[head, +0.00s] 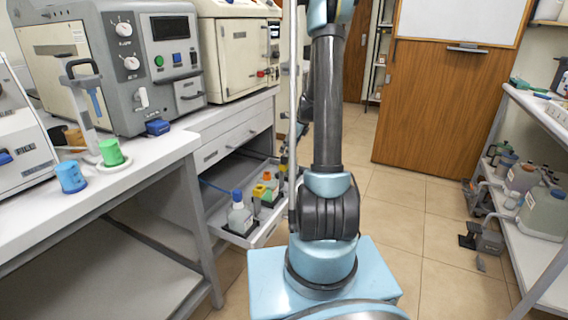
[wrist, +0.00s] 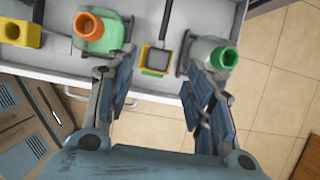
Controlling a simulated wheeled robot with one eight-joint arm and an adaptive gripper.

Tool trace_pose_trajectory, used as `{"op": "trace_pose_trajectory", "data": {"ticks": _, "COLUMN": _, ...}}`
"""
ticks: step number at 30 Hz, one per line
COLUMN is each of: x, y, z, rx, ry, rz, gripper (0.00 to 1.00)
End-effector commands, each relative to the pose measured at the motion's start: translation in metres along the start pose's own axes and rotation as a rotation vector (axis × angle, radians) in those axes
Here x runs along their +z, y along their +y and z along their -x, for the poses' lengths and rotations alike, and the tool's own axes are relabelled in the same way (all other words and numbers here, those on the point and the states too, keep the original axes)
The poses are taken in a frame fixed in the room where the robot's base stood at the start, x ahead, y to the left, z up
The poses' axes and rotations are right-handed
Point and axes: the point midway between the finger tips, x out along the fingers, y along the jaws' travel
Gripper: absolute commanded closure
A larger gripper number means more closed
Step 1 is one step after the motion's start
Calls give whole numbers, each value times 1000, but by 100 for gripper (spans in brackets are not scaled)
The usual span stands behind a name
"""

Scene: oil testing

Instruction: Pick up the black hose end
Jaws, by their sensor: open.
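In the wrist view, a dark grey, squarish end piece (wrist: 157,60) sits in a yellow holder in the open drawer. A thin black line runs from it toward the top edge; this looks like the black hose end, but I cannot be sure. My gripper (wrist: 160,82) is open and empty. Its fingers are spread to either side of the yellow holder, apart from it. In the head view, my arm hides the gripper, and I cannot make out the hose end in the drawer (head: 238,238).
In the wrist view, a green bottle with an orange cap (wrist: 97,30) stands by the left finger. A pale bottle with a green cap (wrist: 212,52) stands by the right finger. A yellow block (wrist: 35,38) is farther left. Free floor (wrist: 262,110) lies right.

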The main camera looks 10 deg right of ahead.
Motion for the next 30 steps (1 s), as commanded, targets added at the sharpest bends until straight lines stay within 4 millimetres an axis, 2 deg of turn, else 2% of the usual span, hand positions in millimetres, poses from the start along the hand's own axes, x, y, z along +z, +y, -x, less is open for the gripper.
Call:
{"op": "trace_pose_trajectory", "data": {"ticks": 8, "x": 0, "y": 0, "z": -14, "rx": 0, "ry": 0, "rz": 0, "gripper": 52}}
{"op": "trace_pose_trajectory", "data": {"ticks": 19, "x": 0, "y": 2, "z": -54, "rx": -1, "ry": 0, "rz": 1, "gripper": 52}}
{"op": "trace_pose_trajectory", "data": {"ticks": 30, "x": 0, "y": 2, "z": -60, "rx": 0, "ry": 0, "rz": 0, "gripper": 52}}
